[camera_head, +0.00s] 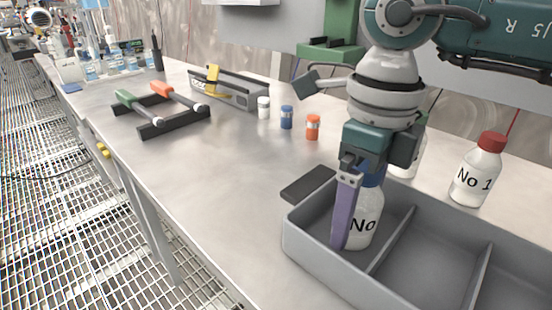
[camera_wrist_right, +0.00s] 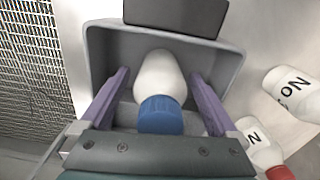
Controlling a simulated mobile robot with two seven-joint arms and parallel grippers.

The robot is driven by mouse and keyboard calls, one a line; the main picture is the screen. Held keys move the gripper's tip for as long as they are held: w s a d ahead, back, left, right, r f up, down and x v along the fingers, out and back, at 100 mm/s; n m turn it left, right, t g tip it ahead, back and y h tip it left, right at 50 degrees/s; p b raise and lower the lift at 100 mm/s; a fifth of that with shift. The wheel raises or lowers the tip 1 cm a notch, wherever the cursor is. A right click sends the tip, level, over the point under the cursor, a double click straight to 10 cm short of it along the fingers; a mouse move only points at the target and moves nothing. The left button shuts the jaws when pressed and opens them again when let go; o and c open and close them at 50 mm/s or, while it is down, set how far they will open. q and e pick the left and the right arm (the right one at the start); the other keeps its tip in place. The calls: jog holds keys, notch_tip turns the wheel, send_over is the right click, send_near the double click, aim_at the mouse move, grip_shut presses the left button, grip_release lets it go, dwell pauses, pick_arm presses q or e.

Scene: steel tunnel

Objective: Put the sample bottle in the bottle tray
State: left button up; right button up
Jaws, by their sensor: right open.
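A white sample bottle (camera_head: 362,228) with a blue cap (camera_wrist_right: 160,115) and a partly hidden "No" label stands in the left compartment of the grey bottle tray (camera_head: 318,250). It looks upright, and its base seems to be on the tray floor. My right gripper (camera_wrist_right: 160,82) is open, with one purple finger on each side of the bottle. In the head view, the near finger of this gripper (camera_head: 350,215) covers part of the bottle. I cannot tell whether a finger touches it. My left gripper is not in view.
A red-capped "No 1" bottle (camera_head: 477,172) stands behind the tray; another white bottle is partly hidden by my arm. A dark flat block (camera_head: 308,184) lies by the tray. Small vials (camera_head: 287,118) and a tool rack (camera_head: 160,108) stand further left. The bench's middle is clear.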

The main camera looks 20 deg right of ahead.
notch_tip(320, 180, up, 11)
jog(key=shift+f, duration=0.1)
dwell(0.4)
